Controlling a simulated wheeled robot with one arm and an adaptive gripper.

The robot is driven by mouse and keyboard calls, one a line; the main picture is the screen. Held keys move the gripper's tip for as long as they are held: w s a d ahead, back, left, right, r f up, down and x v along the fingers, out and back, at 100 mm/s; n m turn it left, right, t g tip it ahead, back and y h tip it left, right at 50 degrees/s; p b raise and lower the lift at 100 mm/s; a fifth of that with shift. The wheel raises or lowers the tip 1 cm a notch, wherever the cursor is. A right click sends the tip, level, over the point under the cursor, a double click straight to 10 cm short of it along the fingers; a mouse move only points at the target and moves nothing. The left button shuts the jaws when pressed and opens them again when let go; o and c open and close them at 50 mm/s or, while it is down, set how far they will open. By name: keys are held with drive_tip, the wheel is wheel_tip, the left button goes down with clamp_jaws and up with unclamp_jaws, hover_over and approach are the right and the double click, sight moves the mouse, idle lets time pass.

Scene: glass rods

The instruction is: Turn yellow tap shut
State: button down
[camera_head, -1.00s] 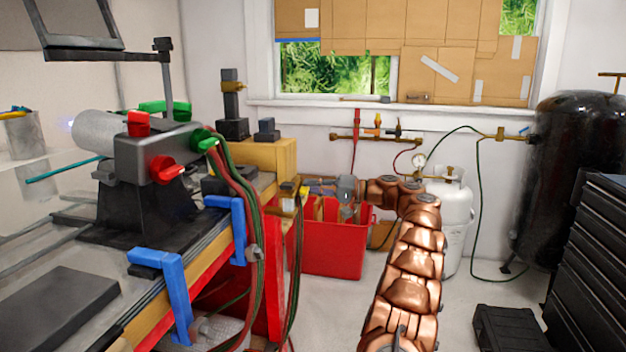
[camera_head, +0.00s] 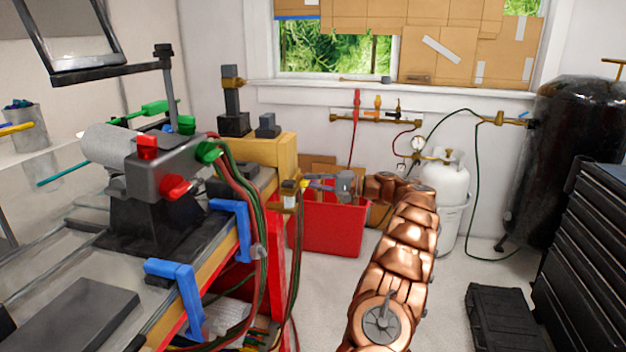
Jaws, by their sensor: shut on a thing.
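Red and green hoses hang just left of the fitting.
A red bin (camera_head: 335,232) with cardboard stands on the floor behind my gripper. The bench (camera_head: 215,285) with blue clamps (camera_head: 180,290) and a burner (camera_head: 165,168) is on the left. A white gas cylinder (camera_head: 447,185) and black tool chest (camera_head: 590,260) stand right.

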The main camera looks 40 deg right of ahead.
drive_tip(key=c, duration=1.2)
unclamp_jaws()
drive_tip(key=shift+o, duration=0.2)
drive_tip(key=shift+d, duration=0.1)
drive_tip(key=v, duration=1.2)
